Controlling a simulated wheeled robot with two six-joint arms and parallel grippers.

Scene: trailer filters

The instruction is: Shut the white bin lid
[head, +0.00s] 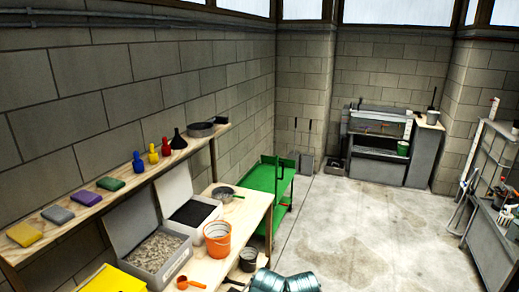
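Two lidded bins stand side by side on the wooden bench at the left. The farther bin (198,226) has dark, nearly black contents, and its white lid (174,188) stands open, tilted up towards the wall. The nearer bin (180,263) holds pale grey gravel-like material, and its light grey-white lid (130,219) is also raised towards the wall. The two lids look similar in colour; the farther one looks whiter. Neither of my grippers is in view.
An orange bucket (217,242) stands just right of the bins. An orange scoop (190,283) and yellow item (114,280) lie nearby. A shelf (75,210) with sponges and bottles runs above. Teal cylinders (285,281) sit at the bottom. The concrete floor (365,225) is open.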

